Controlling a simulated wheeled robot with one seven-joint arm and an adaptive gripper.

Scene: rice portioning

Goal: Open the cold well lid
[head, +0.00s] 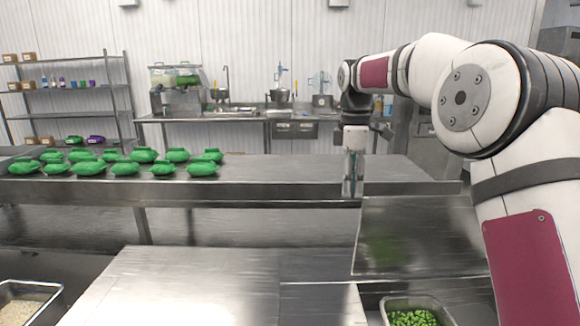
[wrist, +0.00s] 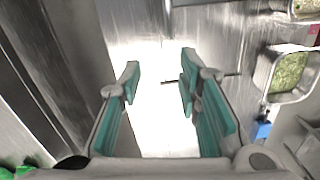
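A steel panel (head: 430,225), which looks like the cold well lid, stands raised behind a pan of green food and shows a green reflection. I cannot tell its exact angle. My gripper (head: 352,188) is near the panel's upper left corner; I cannot tell whether it touches. In the wrist view my gripper (wrist: 158,85) has its two teal-padded fingers spread apart. Nothing is held between them; a bright steel surface shows beyond.
A steel counter (head: 190,290) lies in front, mostly bare. A rice pan (head: 58,296) is at left and the green-food pan (head: 447,313) at right. Several green bundles (head: 120,165) lie on the long table (head: 290,172) behind. A blue object (wrist: 263,130) shows at right.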

